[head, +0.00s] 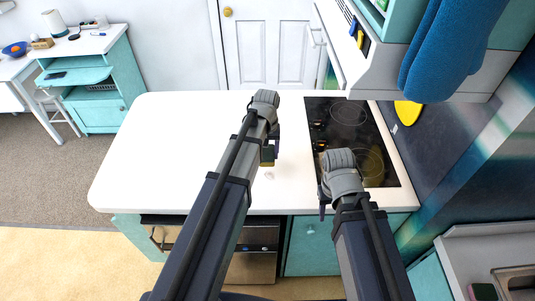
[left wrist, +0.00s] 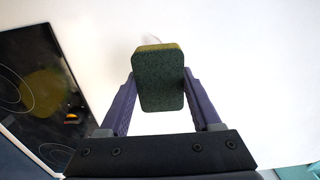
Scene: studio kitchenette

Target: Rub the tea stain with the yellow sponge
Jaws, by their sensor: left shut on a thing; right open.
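The yellow sponge (left wrist: 158,80) is between the fingers of my left gripper (left wrist: 160,88), which is shut on it. Its dark green face is toward the left wrist camera, with a yellow strip at its top edge. In the head view the sponge (head: 267,156) is partly hidden by my left arm, over the white counter. A faint mark (head: 269,175), perhaps the tea stain, shows on the counter just in front of the sponge. I cannot tell whether the sponge touches the counter. My right gripper (head: 324,203) is open near the counter's front edge, its fingers mostly hidden.
A black hob (head: 345,125) is set in the white counter (head: 160,140), right of my left gripper. The counter's left part is clear.

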